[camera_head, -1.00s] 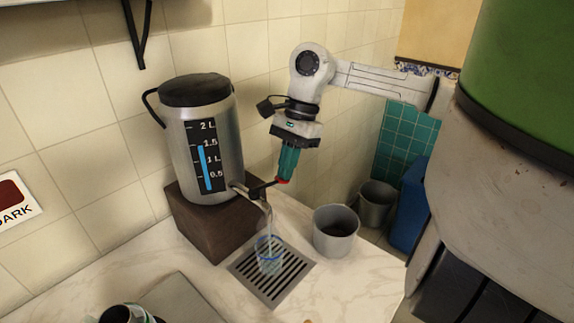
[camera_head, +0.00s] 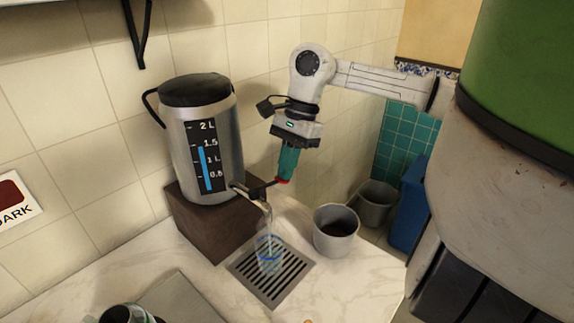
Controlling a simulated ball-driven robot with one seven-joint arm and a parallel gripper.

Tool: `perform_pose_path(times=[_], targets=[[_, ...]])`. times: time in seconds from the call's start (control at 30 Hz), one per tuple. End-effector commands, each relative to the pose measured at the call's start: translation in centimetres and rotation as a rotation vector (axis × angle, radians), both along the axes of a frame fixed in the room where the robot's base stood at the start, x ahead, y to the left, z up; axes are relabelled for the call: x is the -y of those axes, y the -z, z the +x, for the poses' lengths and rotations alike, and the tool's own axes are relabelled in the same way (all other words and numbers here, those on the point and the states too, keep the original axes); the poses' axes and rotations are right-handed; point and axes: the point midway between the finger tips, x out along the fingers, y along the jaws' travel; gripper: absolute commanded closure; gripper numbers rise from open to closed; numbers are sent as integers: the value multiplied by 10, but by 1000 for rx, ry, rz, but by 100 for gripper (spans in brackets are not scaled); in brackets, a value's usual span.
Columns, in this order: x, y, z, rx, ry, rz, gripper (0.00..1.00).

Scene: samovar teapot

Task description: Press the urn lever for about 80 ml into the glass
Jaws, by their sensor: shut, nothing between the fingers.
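The silver urn (camera_head: 216,120) with a black lid stands on a dark wooden block (camera_head: 215,225). Its gauge (camera_head: 201,158) shows a blue column reaching about the 1.5 mark. The dark lever (camera_head: 262,186) sticks out to the right above the spout (camera_head: 250,195). My gripper (camera_head: 283,180), with green fingers and red tips, is shut and empty, its tips at the lever's outer end. A clear glass (camera_head: 268,256) with a blue rim stands on the slotted drip tray (camera_head: 289,281) under the spout. A thin, pale stream runs from the spout into the glass. The level in the glass is hard to read.
A grey bucket (camera_head: 336,231) stands right of the drip tray. Another grey bin (camera_head: 377,203) and a blue bin (camera_head: 408,215) are beyond the counter. A dark, round container (camera_head: 118,315) is at the bottom left. Bare marble counter lies at the front right.

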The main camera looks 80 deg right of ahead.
Motion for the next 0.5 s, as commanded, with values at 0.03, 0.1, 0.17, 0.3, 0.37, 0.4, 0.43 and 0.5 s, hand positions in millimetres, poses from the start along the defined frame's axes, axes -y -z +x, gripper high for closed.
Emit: perform_pose_path(times=[0.03,0.1,0.17,0.3,0.37,0.4,0.43,0.5], targets=[[0,0,0,0,0,0,100],[0,0,0,0,0,0,100],[0,0,0,0,0,0,100],[0,0,0,0,0,0,100],[0,-1,0,0,0,0,100],[0,-2,0,0,0,0,100],[0,-3,0,0,0,0,100],[0,-6,0,-1,0,-1,100]])
